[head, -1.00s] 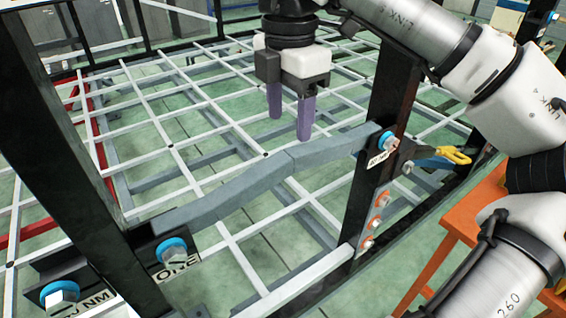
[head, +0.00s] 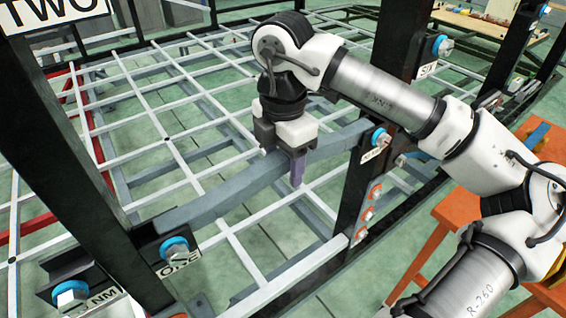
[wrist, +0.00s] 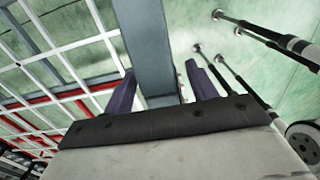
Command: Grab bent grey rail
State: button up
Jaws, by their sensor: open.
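The bent grey rail (head: 215,200) spans between two black posts in the head view, from the label ONE at the left up to the right post. My gripper (head: 288,168) is lowered over its right half. One purple finger shows on the near side of the rail; the other is hidden behind it. In the wrist view the rail (wrist: 147,45) runs between the two open fingers of my gripper (wrist: 160,80). Small gaps show beside the rail, and the fingers do not look closed on it.
A white lattice frame (head: 165,140) lies below and behind the rail. The left black post (head: 60,130) and right black post (head: 390,100) stand near its ends, with blue-ringed bolts. An orange table (head: 480,215) is at the right, beneath my arm.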

grip_shut()
dwell(0.5)
notch_tip(320, 180, up, 20)
dwell(0.5)
